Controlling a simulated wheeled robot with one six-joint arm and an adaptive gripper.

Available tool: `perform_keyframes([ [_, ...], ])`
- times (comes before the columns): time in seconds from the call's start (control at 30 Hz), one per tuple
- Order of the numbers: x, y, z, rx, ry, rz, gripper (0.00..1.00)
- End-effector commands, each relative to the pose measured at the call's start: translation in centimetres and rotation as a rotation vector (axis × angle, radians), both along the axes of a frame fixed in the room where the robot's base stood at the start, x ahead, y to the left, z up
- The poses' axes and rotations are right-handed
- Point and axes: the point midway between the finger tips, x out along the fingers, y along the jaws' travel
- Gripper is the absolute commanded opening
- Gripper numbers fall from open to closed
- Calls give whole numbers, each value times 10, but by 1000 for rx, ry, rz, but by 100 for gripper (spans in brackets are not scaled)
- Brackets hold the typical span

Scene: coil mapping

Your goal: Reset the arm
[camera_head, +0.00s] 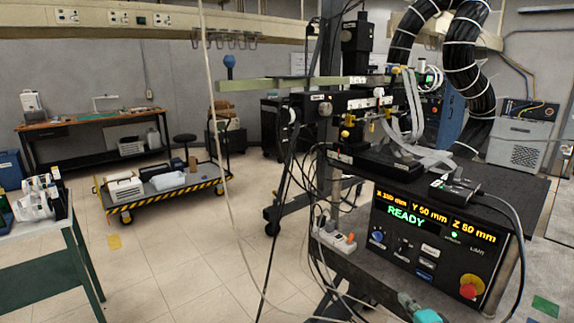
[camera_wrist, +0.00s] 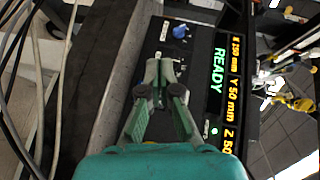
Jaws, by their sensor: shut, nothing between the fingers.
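My gripper (camera_wrist: 165,75) is shut and empty in the wrist view, its fingers in front of the black control panel. In the head view my gripper (camera_head: 405,299) shows at the bottom edge, teal, low in front of the panel. The control panel (camera_head: 400,250) has a display that reads READY in green, with X, Y 50 mm and Z 50 mm in yellow. It carries a blue knob (camera_head: 377,237), several small buttons and a red button (camera_head: 468,291) on a yellow base. The blue knob also shows in the wrist view (camera_wrist: 180,31), beyond the fingertips. The fingers hide part of the panel.
A measuring stage (camera_head: 360,110) with grey ribbon cables stands above the panel's bench. A wheeled cart (camera_head: 165,185) and a wooden table (camera_head: 90,122) stand further left. Open floor lies between.

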Motion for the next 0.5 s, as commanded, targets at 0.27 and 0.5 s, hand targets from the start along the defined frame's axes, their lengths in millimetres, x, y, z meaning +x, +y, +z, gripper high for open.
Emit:
perform_keyframes([
  [0.27,-90,38,-81,-179,37,-36,0],
  [0.5,-174,66,-124,-352,60,-47,0],
])
